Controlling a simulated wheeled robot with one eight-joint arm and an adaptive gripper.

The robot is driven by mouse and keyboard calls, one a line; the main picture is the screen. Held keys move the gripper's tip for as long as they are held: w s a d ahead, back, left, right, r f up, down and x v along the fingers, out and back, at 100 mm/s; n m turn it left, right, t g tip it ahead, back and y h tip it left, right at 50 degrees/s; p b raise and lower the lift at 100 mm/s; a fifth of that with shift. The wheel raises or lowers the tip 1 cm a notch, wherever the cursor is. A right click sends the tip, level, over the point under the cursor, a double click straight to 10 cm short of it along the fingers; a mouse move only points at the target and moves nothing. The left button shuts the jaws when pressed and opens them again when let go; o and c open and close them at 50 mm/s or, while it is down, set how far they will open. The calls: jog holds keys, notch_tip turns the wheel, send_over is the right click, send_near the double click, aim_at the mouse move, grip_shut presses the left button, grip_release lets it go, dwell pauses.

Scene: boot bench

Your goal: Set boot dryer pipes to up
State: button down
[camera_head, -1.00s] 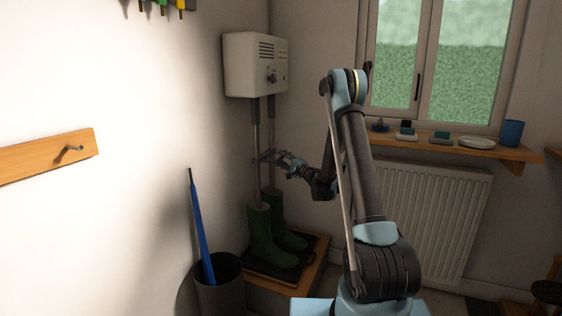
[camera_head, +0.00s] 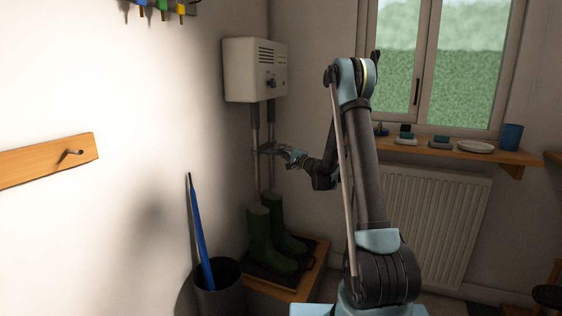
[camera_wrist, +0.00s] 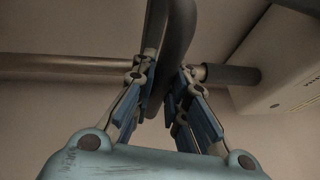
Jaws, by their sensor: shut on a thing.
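The boot dryer is a white wall box (camera_head: 246,72) with a front knob. Two pipes run down from it, dark above and lighter below; the left pipe (camera_head: 256,175) reaches down to the green boots (camera_head: 261,235). My gripper (camera_head: 276,150) is at the pipes, partway between box and boots. In the wrist view my gripper (camera_wrist: 163,80) is shut on a dark curved bar (camera_wrist: 179,35) by the pipes. A light pipe (camera_wrist: 60,66) and a dark sleeve (camera_wrist: 230,75) at the box pass behind the fingers. The bar's far end is hidden.
The boots stand on a dark tray on a wooden bench (camera_head: 307,283). A dark bin (camera_head: 222,293) with a blue stick (camera_head: 201,230) stands front left. A radiator (camera_head: 435,220) and a windowsill shelf (camera_head: 480,152) with small items are at right. A wooden hook rail (camera_head: 45,160) is on the left wall.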

notch_tip(320, 180, up, 8)
jog(key=shift+w+d+r, duration=0.1)
dwell(0.4)
jog(key=c, duration=1.6)
grip_release()
jog(key=shift+r, duration=0.1)
jog(key=shift+c, duration=0.2)
jog(key=shift+o, duration=0.3)
jog(key=v, duration=1.2)
